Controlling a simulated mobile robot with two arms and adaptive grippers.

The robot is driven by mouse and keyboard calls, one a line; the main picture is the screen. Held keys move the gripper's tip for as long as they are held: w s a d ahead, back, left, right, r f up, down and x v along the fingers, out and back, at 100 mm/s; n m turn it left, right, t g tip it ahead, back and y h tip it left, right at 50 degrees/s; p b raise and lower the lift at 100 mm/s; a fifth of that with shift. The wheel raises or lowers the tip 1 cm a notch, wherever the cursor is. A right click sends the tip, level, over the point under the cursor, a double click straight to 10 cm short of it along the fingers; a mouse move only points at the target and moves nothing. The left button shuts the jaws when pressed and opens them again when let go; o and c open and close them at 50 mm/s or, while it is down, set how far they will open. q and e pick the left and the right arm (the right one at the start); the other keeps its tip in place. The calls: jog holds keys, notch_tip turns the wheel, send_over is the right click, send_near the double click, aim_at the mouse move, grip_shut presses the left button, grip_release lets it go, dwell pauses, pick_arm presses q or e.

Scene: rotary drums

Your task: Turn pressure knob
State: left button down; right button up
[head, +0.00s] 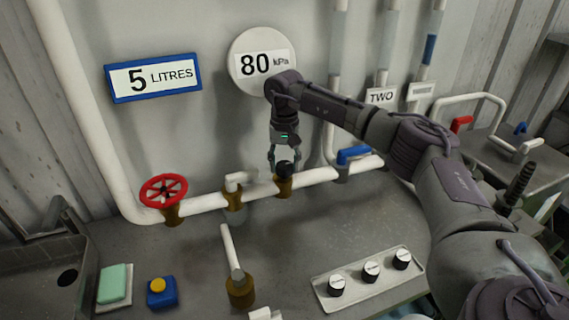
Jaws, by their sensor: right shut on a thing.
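The pressure knob (285,169) is a small black knob on a brass fitting in the white pipe, below the round gauge. The gauge (248,78) reads 80 kPa, its right edge partly covered by my arm. My right gripper (279,166) comes down from above and is shut on the black knob, its fingers around the knob's upper part. The far side of the knob is hidden by the fingers. My left gripper does not show.
On the same pipe are a red wheel valve (164,190) to the left and a blue lever (354,154) to the right. A white panel (350,284) with three black knobs sits in front. A blue box with a yellow button (159,288) stands at lower left.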

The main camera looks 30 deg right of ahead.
aim_at(284, 164)
jog(key=shift+r, duration=0.1)
dwell(0.4)
jog(key=o, duration=1.2)
jog(key=shift+c, duration=0.2)
notch_tip(284, 164, up, 12)
